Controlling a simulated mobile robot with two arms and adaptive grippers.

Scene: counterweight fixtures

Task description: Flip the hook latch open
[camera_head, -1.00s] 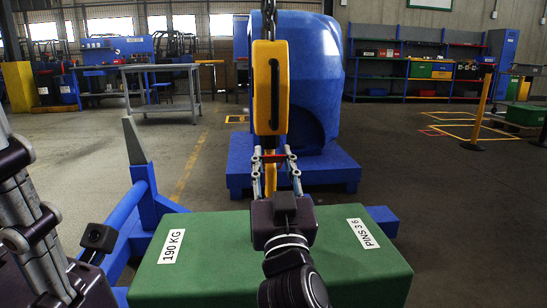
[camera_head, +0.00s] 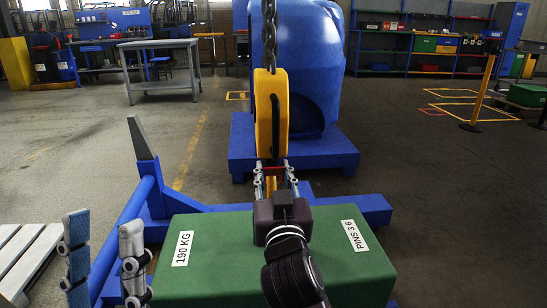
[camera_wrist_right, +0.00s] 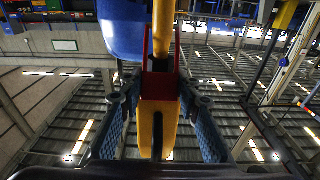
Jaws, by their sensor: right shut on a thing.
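A yellow hook block (camera_head: 271,115) hangs from a chain above a green block (camera_head: 215,248) labelled "190 KG" and "PINS 3 6". My right gripper (camera_head: 272,168) is just below the hook block, with its fingers on both sides of the hook. In the right wrist view, the fingers of my right gripper (camera_wrist_right: 158,95) are shut on a red latch part (camera_wrist_right: 160,84) of the yellow hook (camera_wrist_right: 146,134). The hook's lower end is partly hidden in the head view. My left gripper (camera_head: 103,222) is at lower left, its two fingers apart and nothing between them.
A blue frame (camera_head: 130,220) with an upright grey-tipped post (camera_head: 142,140) stands left of the green block. A large blue housing (camera_head: 300,70) is behind the hook. A slatted pale pallet (camera_head: 25,250) lies at lower left. The floor between is open.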

